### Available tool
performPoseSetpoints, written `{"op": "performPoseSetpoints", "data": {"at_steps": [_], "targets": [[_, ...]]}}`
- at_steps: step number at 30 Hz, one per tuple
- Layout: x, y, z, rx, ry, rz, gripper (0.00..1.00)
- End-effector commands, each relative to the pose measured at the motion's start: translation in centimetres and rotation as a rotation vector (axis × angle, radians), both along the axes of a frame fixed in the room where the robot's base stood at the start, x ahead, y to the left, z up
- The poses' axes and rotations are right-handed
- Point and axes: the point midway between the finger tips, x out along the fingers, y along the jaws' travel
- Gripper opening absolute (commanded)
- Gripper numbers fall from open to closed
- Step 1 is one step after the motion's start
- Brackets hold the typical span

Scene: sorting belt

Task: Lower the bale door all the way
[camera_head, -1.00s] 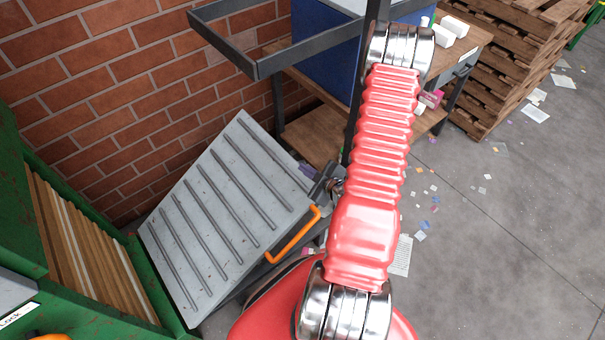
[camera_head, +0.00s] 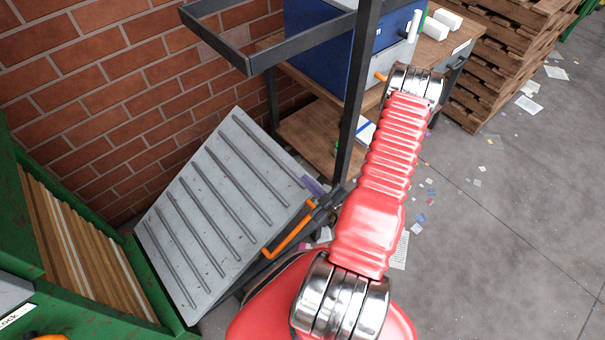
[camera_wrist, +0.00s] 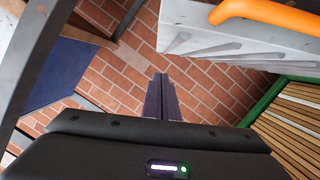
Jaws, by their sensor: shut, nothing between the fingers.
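The bale door (camera_head: 215,205) is a grey ribbed panel, tilted beside the green baler (camera_head: 150,290). An orange handle (camera_head: 287,238) runs along its near right edge. My gripper (camera_head: 314,186) is at the door's right corner in the head view, its dark fingers shut and empty. In the wrist view my gripper (camera_wrist: 161,96) points toward the brick wall. There the door (camera_wrist: 215,40) and orange handle (camera_wrist: 265,14) are at upper right, apart from the fingertips. My gripper's body hides part of the handle's right end in the head view.
A wooden bench (camera_head: 440,55) with a blue box (camera_head: 325,40) stands behind the gripper. A dark metal post (camera_head: 358,100) and frame (camera_head: 250,55) rise close to my arm. The brick wall (camera_head: 90,110) is behind the door. Pallets (camera_head: 490,60) stand at upper right; open floor lies right.

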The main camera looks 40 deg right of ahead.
Motion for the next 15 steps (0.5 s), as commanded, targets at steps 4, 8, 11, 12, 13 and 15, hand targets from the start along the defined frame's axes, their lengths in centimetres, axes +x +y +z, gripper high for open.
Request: {"op": "performPoseSetpoints", "data": {"at_steps": [4, 8, 11, 12, 13, 15], "targets": [[0.8, -0.1, -0.2, -0.001, 0.000, 0.004, 0.00], [1.9, -0.2, -0.4, -0.002, 0.000, 0.005, 0.00], [2.9, -0.4, -0.6, -0.001, 0.000, 0.005, 0.00], [3.3, -0.5, -0.7, -0.002, 0.000, 0.004, 0.00], [3.7, -0.5, -0.8, -0.002, 0.000, 0.005, 0.00], [4.4, -0.7, -0.9, -0.001, 0.000, 0.004, 0.00]]}}
